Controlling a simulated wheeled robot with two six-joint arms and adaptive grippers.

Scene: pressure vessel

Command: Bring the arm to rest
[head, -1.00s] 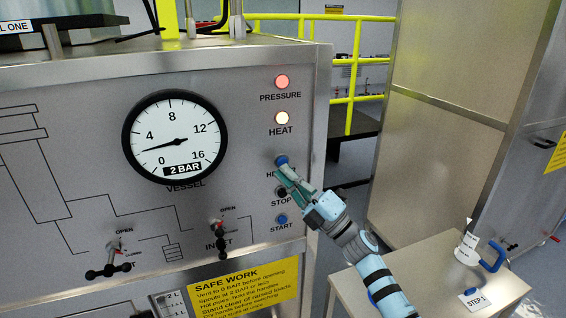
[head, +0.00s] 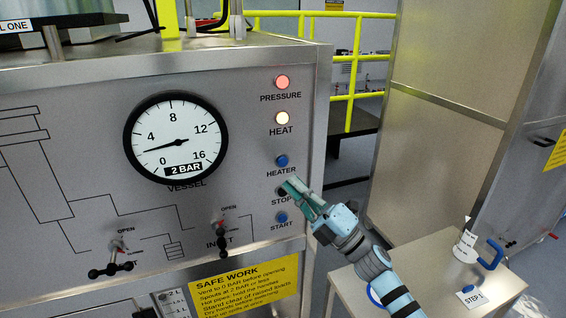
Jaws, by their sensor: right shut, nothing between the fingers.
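My right gripper (head: 291,187) is shut and empty, its fingertips in front of the panel close to the black STOP button (head: 282,192). Whether the tips touch the button or stand apart from it I cannot tell. My right arm comes in from the lower right. The blue HEATER button (head: 282,160) is in full view above the gripper, and the blue START button (head: 282,218) is below it. My left gripper is not in view.
The steel panel (head: 75,120) carries a gauge (head: 176,138) marked 2 BAR, lit PRESSURE (head: 282,82) and HEAT (head: 282,118) lamps and two valve handles (head: 110,270) (head: 221,240). A small table (head: 430,250) with a white jug (head: 466,245) stands at lower right.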

